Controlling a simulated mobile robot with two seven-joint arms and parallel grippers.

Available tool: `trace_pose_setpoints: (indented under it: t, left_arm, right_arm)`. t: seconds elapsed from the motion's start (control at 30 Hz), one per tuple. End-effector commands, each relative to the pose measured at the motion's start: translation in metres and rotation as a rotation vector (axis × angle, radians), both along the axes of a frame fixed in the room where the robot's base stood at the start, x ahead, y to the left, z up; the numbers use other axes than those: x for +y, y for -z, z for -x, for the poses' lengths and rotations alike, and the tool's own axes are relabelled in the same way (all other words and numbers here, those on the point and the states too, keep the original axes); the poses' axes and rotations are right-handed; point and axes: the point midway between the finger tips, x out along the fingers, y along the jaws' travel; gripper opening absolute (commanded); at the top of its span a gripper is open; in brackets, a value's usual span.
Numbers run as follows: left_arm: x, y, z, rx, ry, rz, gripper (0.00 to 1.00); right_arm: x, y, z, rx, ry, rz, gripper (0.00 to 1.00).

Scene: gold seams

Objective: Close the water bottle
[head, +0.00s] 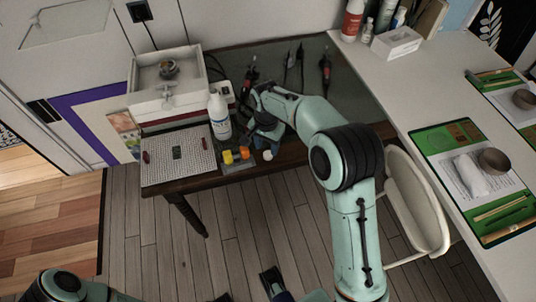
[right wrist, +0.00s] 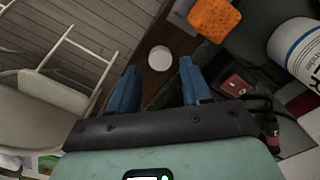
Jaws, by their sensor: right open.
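The white water bottle (head: 218,118) stands upright on the dark wooden table, left of my right gripper (head: 265,140). Its labelled side shows at the upper right of the right wrist view (right wrist: 297,45). A small round white cap (head: 267,155) lies near the table's front edge. In the right wrist view the cap (right wrist: 160,58) appears in line with the gap between the blue fingers, beyond the tips. My right gripper (right wrist: 159,72) is open and empty. My left gripper (head: 272,283) is low at the bottom edge, partly cut off; its opening is unclear.
Yellow and orange blocks (head: 236,156) sit between bottle and cap; the orange one (right wrist: 213,18) is close in the wrist view. A white perforated board (head: 190,158) lies left of the bottle. Tools lie behind. A pale chair (head: 415,205) stands to the right.

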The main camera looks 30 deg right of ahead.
Motion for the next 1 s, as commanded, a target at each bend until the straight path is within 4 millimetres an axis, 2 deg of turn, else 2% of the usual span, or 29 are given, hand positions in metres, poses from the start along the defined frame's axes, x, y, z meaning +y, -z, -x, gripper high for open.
trace_pose_setpoints:
  t: [0.1, 0.27, 0.67, 0.8, 1.0]
  left_arm:
    - [0.0, 0.004, -0.001, -0.005, -0.002, -0.001, 0.43]
    - [0.0, 0.005, -0.002, -0.009, -0.002, -0.001, 0.43]
    - [0.0, 0.005, -0.002, -0.01, -0.002, -0.002, 0.43]
    - [0.0, 0.005, -0.002, -0.009, -0.002, -0.001, 0.43]
    - [0.0, 0.005, -0.002, -0.009, -0.002, -0.001, 0.43]
  right_arm:
    - [-0.003, 0.022, 0.0, 0.005, 0.001, 0.001, 0.48]
    - [-0.003, 0.04, 0.0, 0.002, -0.001, 0.0, 0.48]
    - [-0.002, 0.043, -0.001, 0.001, 0.0, 0.001, 0.48]
    - [-0.003, 0.043, -0.001, 0.001, 0.0, 0.001, 0.09]
    - [-0.003, 0.043, -0.001, 0.001, 0.0, 0.001, 0.08]
